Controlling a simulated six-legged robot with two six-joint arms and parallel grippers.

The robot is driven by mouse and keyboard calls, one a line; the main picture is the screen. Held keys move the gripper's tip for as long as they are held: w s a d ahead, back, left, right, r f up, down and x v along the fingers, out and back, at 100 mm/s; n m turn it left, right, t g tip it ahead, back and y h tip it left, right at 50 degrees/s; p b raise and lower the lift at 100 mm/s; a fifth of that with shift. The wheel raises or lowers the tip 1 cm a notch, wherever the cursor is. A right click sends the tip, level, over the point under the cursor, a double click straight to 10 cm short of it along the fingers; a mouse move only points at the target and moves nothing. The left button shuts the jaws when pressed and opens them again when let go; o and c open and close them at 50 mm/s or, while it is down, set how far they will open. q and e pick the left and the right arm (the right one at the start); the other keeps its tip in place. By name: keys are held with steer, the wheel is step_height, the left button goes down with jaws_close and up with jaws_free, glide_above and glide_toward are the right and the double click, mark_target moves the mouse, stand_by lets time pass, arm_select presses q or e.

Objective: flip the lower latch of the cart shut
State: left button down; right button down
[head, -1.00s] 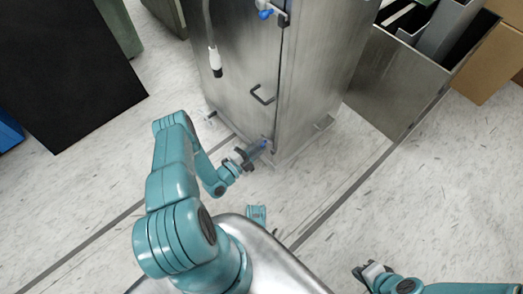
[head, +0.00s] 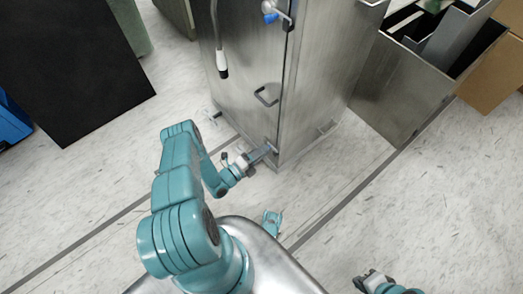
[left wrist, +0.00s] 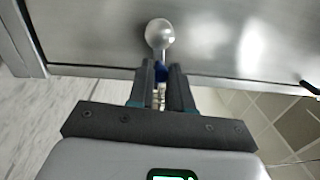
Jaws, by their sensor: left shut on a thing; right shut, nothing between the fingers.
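The cart (head: 245,85) is a tall brushed-metal cabinet with a door at the top middle of the head view. Its lower latch is low near the door's edge. In the left wrist view the blue part of the lower latch (left wrist: 161,71) shows between the fingers, with a round silver end (left wrist: 160,33) just beyond. My left gripper (head: 264,152) is shut on this latch; its fingers (left wrist: 161,80) hide most of the blue part. In the head view the latch is hidden by the gripper. My right gripper (head: 366,281) is shut and empty, low at the right, far from the cart.
The upper latch (head: 272,15) with a blue knob is at the cart's top. A door handle (head: 266,96) and a hanging hose with a white end (head: 222,65) are above my left gripper. A metal bin (head: 400,90) stands right. Floor in front is clear.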

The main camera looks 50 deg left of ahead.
arm_select(q)
steer(key=shift+f+m, duration=0.1)
steer(key=shift+m, duration=0.6)
steer(key=shift+f, duration=0.1)
steer(key=c, duration=1)
jaws_free()
steer(key=shift+c, duration=0.2)
steer(key=shift+s, duration=0.1)
steer(key=s+a+f+p, duration=0.1)
steer(key=s+p, duration=0.2)
steer(key=s, duration=1.3)
steer(key=shift+a, duration=0.15)
